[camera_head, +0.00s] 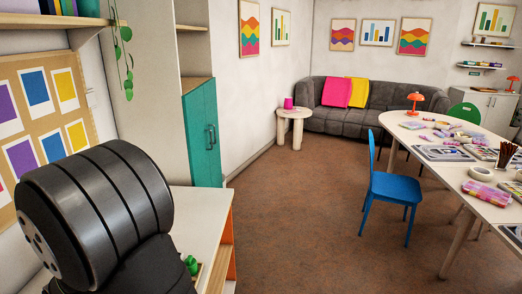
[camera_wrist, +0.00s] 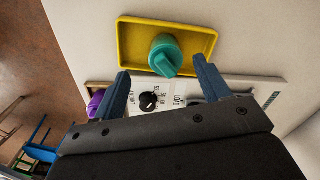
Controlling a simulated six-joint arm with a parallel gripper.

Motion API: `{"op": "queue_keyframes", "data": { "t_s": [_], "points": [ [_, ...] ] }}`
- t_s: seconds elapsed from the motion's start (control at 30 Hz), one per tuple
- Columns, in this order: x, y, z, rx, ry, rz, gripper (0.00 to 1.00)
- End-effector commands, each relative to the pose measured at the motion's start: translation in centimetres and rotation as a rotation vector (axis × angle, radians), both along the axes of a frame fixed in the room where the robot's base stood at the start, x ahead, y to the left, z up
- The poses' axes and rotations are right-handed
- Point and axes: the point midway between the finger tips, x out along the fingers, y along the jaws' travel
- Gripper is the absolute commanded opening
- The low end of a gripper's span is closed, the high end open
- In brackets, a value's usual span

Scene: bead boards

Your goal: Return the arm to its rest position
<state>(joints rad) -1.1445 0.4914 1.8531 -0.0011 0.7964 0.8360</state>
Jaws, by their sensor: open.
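My gripper (camera_wrist: 161,65) shows in the wrist view with its two blue fingers spread apart and nothing held between them. Beyond the fingertips, a teal knob-shaped piece (camera_wrist: 165,55) sits in a shallow yellow tray (camera_wrist: 207,42). I cannot tell the height of the fingers above it. In the head view a large black ribbed part of my arm fills the lower left, and my gripper does not show there.
A pale panel (camera_wrist: 262,86) with a black dial (camera_wrist: 148,102) lies partly under my gripper, beside a purple piece (camera_wrist: 96,101). In the head view a small green object (camera_head: 191,265) rests on the counter (camera_head: 208,205). A teal cabinet (camera_head: 201,135) stands behind; open floor lies right.

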Motion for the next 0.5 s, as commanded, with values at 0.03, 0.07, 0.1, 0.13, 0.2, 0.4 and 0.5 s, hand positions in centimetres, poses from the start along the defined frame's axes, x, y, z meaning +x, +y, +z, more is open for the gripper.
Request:
{"op": "queue_keyframes", "data": {
  "t_s": [0.03,0.07,0.1,0.13,0.2,0.4,0.5],
  "points": [
    [0.0,0.0,0.0,0.000,0.000,0.000,0.80],
    [0.0,0.0,0.0,0.000,0.000,0.000,0.86],
    [0.0,0.0,0.0,0.000,0.000,0.000,0.94],
    [0.0,0.0,0.0,0.000,0.000,-0.001,0.99],
    [0.4,0.0,0.1,0.000,0.000,-0.018,1.00],
    [6.4,0.4,2.1,0.004,-0.002,-0.336,1.00],
    [11.9,-0.2,4.0,0.005,-0.001,-0.630,1.00]
  ]
}}
